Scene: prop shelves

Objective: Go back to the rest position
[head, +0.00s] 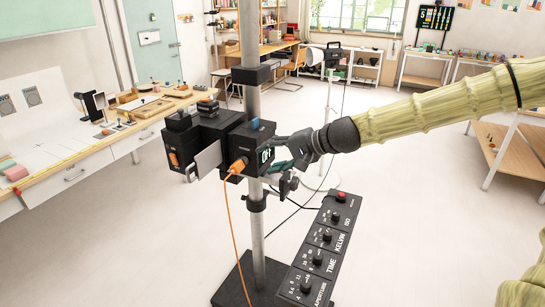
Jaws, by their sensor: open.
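My arm comes in from the right and ends in my dark grey gripper (280,153). The gripper is open, its fingers spread at the right side of a black device box (240,143) clamped on a grey pole (250,100). The fingertips are right by the box's small lit display (265,155). I cannot tell whether they touch it. No held object shows between the fingers.
An orange cable (231,215) hangs from the box. A slanted black control panel (318,250) with knobs and a red button stands below my gripper. A workbench (60,178) is on the left, and wooden shelves (500,150) are on the right.

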